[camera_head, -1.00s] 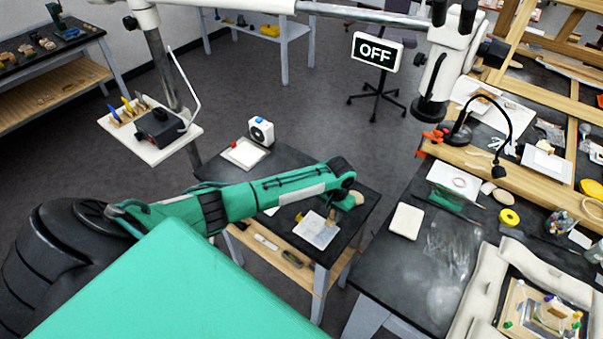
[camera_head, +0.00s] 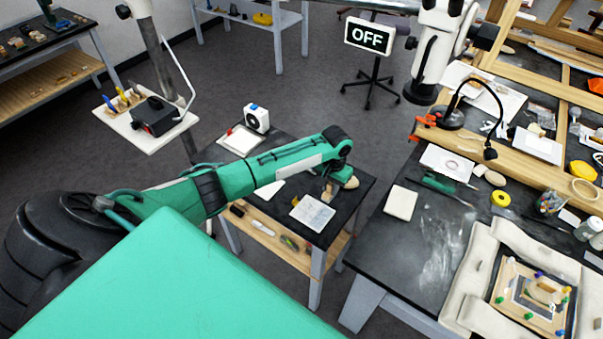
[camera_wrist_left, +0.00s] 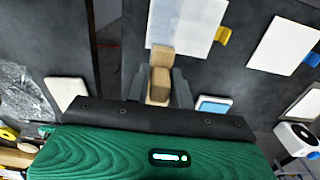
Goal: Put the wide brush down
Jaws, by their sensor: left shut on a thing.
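My left gripper (camera_head: 328,193) is over the small dark table, just behind a pale sheet. In the left wrist view the gripper (camera_wrist_left: 160,88) is shut on a light wooden piece, which I take to be the wide brush (camera_wrist_left: 161,57). Its wood shows between and beyond the two dark fingers, and its far end overlaps the edge of the white sheet. The bristles cannot be made out. In the head view the wrist and fingers largely hide the brush. I cannot tell whether it touches the tabletop. My right gripper is not in view.
The small table (camera_head: 290,232) holds a pale sheet (camera_head: 312,213), another white sheet (camera_head: 267,191) and a white fan-like box (camera_head: 257,118). A larger workbench (camera_head: 388,256) stands to the right across a gap, with a white pad (camera_head: 400,202) near its edge.

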